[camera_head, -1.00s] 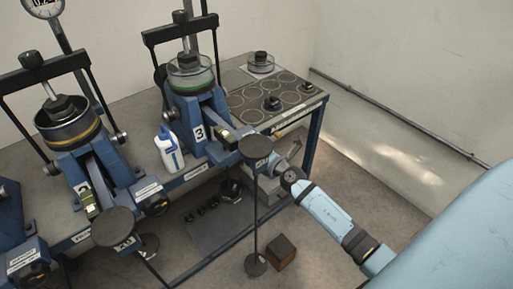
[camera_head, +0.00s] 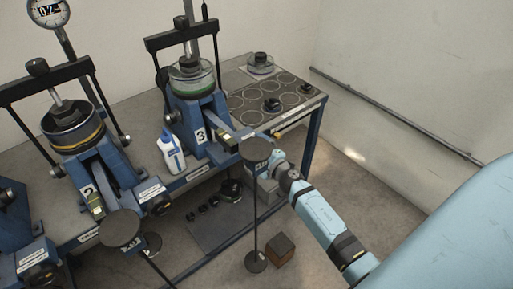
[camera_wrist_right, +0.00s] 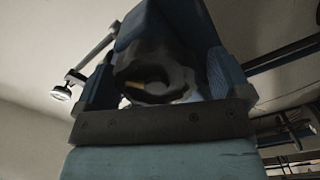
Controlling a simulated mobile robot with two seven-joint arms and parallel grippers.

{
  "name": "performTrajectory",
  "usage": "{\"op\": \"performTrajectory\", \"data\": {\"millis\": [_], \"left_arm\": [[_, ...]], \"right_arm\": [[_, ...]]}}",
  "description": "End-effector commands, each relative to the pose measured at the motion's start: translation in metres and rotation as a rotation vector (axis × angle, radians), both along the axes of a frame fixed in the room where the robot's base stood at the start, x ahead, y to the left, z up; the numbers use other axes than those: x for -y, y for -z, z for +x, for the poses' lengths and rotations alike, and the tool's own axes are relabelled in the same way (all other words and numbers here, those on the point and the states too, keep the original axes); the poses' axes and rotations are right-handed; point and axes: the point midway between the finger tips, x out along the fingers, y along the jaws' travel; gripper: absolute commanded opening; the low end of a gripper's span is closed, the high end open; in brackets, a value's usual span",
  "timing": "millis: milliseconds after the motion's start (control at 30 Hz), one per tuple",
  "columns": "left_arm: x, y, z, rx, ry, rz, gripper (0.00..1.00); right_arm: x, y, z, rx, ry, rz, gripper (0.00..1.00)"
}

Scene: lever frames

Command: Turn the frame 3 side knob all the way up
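Frame 3 (camera_head: 196,112) is the blue lever frame with the "3" label, standing at the back middle of the bench in the head view. My right gripper (camera_head: 276,161) is at its right front side, partly hidden behind a round stand top. In the right wrist view a dark lobed knob (camera_wrist_right: 155,75) lies between the two blue fingers of my right gripper (camera_wrist_right: 163,82). A gap shows between the knob and the right finger, so the fingers look open around it. The knob is hidden in the head view. My left gripper is not in view.
A round-topped stand (camera_head: 256,150) rises just in front of my right gripper. A white bottle (camera_head: 171,152) stands left of frame 3. Another blue frame (camera_head: 88,160) is further left. A brown block (camera_head: 281,249) lies on the floor. The floor at right is clear.

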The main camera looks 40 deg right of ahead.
Motion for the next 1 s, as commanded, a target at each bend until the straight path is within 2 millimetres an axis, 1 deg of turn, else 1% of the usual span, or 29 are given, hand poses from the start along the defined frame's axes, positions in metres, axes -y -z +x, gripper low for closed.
{"op": "performTrajectory", "data": {"millis": [133,233,533,700,1000], "left_arm": [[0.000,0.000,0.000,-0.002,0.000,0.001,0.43],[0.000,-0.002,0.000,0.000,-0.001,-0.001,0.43],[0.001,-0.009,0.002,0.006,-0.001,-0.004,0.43],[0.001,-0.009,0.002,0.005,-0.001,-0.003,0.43],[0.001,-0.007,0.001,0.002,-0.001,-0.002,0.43]], "right_arm": [[0.001,-0.001,0.000,0.002,0.002,-0.003,0.96],[0.002,-0.002,-0.007,0.002,0.002,-0.005,0.96],[0.005,-0.002,-0.043,0.001,0.003,-0.005,0.96],[0.006,-0.002,-0.057,0.002,0.003,-0.006,0.96],[0.006,-0.002,-0.059,0.003,0.004,-0.006,0.96]]}}
